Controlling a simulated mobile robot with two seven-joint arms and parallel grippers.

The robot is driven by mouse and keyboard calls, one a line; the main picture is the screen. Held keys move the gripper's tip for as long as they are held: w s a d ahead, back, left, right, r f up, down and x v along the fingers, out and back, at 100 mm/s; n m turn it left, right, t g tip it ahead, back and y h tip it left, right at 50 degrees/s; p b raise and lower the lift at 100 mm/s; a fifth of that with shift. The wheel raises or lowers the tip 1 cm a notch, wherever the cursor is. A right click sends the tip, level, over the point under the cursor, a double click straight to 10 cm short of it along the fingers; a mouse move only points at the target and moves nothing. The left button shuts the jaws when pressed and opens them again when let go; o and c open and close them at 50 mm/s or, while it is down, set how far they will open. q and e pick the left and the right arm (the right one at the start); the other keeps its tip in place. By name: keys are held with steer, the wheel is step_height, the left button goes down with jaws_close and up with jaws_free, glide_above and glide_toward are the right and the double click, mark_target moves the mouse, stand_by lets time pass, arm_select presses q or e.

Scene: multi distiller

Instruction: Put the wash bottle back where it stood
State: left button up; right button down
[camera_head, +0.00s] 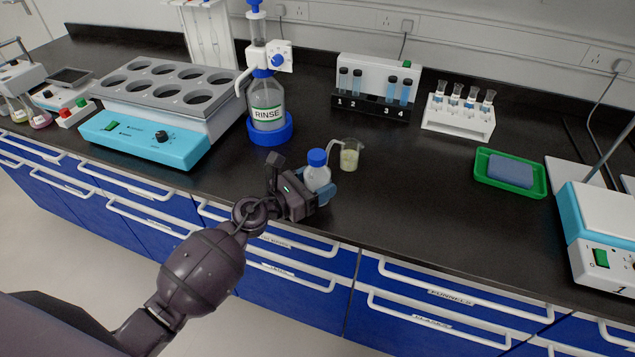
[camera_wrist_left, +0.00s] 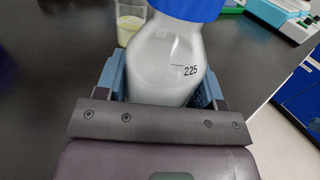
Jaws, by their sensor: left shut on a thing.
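The wash bottle (camera_head: 318,176) is a clear bottle with a blue cap and a bent spout. It stands upright near the front edge of the bench. My left gripper (camera_head: 322,192) is shut on its body. In the left wrist view the bottle (camera_wrist_left: 168,60) fills the space between the two blue fingers of the left gripper (camera_wrist_left: 165,90), and a "225" mark shows on it. Its base is hidden, so I cannot tell whether it touches the bench. My right gripper is not in view.
A small beaker (camera_head: 350,155) of pale yellow liquid stands just right of the bottle, near the spout. The RINSE bottle (camera_head: 267,103) in its blue base is behind left. A green tray (camera_head: 483,173) with a blue sponge lies right. Bench between is clear.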

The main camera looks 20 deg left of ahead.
arm_select(q)
steer(key=shift+f, duration=0.2)
steer(key=o, duration=0.7)
steer(key=shift+o, duration=0.2)
steer(key=shift+r, duration=0.15)
steer(key=shift+r, duration=0.2)
steer(key=b+v, duration=0.1)
steer(key=v, duration=1.1)
steer(key=shift+f, duration=0.1)
